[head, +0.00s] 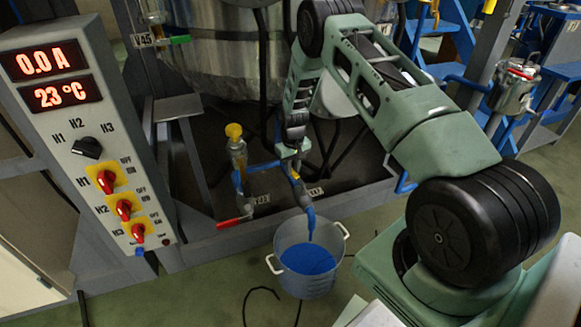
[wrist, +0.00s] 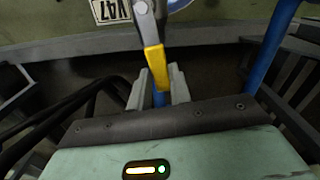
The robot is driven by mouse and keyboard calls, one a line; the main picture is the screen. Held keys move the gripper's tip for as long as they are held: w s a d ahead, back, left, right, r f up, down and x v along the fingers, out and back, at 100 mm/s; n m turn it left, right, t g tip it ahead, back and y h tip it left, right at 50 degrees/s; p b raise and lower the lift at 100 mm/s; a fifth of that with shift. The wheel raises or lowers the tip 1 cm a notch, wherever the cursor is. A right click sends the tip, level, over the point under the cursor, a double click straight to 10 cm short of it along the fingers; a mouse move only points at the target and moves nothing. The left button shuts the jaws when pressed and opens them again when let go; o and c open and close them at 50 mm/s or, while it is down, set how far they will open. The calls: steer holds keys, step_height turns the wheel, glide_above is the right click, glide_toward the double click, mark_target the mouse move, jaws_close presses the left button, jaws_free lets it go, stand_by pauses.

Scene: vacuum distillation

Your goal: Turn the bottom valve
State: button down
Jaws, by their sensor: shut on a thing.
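The bottom valve's yellow handle (wrist: 155,66) sits on a grey metal fitting, beside a label reading V47 (wrist: 112,10). In the wrist view my gripper (wrist: 161,86) has its two grey fingers on either side of the handle's lower end and is shut on it. In the head view my gripper (head: 292,148) reaches down to the pipe (head: 298,188) above the pot; my gripper partly hides the handle there. A grey two-handled pot (head: 306,287) stands on the floor below, holding blue liquid (head: 308,259). A narrow blue strand (head: 311,227) runs from the pipe end towards it.
A yellow-knobbed valve (head: 234,131) and a red lever (head: 230,223) are left of my gripper. A control panel (head: 85,150) reading 0.0 A and 23 °C stands at the left. A steel tank (head: 215,60) is behind. Frame beams and blue pipes (wrist: 270,45) crowd the space.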

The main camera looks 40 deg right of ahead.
mark_target(294, 171)
steer(key=shift+d, duration=0.15)
stand_by(0.4)
steer(key=c, duration=1.3)
jaws_free()
steer(key=shift+r, duration=0.1)
step_height(294, 171, up, 17)
steer(key=p, duration=0.4)
steer(key=shift+r, duration=0.15)
